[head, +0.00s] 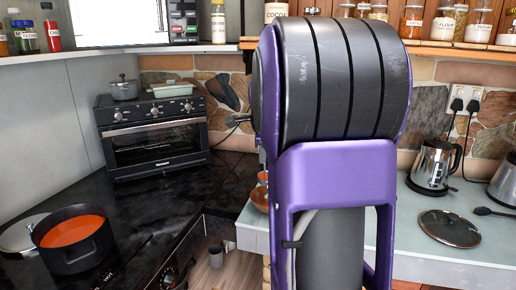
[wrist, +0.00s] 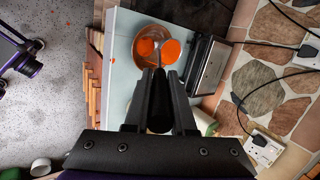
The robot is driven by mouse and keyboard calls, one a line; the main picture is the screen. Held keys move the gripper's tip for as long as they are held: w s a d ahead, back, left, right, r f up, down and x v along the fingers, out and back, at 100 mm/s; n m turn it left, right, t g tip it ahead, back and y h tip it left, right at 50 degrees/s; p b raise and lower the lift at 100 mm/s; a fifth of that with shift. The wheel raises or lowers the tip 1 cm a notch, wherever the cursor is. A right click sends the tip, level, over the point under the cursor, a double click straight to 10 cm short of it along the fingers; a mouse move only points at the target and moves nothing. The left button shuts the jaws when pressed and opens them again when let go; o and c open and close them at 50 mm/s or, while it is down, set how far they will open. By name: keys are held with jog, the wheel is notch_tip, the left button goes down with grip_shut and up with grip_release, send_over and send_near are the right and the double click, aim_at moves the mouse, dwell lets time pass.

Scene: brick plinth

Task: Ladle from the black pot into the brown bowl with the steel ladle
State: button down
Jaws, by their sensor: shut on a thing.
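In the wrist view my gripper (wrist: 158,76) is shut on the dark handle of the steel ladle (wrist: 158,60). The ladle's head is over the brown bowl (wrist: 142,30), with orange beside the shaft. Orange liquid shows in the bowl too; whether the ladle head touches it I cannot tell. The black pot (head: 76,258), full of orange soup, stands at the lower left on the dark counter.
A round lid (head: 18,236) lies beside the pot. A toaster oven (head: 155,135) stands at the back left. A glass lid (head: 450,229), a kettle (head: 434,165) and a black utensil (head: 492,211) are on the right of the pale counter.

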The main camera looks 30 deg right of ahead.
jog(key=s+d+f+m+t+y+b, duration=0.1)
jog(key=s+d+f+t+y+b, duration=0.1)
jog(key=f, duration=0.6)
jog(key=s+d+f+m+t+y+b, duration=0.2)
jog(key=s+d+f+t+b, duration=0.3)
jog(key=f+t, duration=0.3)
jog(key=s+d+f+m+t+y+b, duration=0.2)
jog(key=s+d+f+t+y+b, duration=0.2)
jog(key=f, duration=0.4)
jog(key=shift+s+d+t, duration=0.55)
jog(key=shift+s+t, duration=0.05)
dwell(0.8)
jog(key=shift+r, duration=0.1)
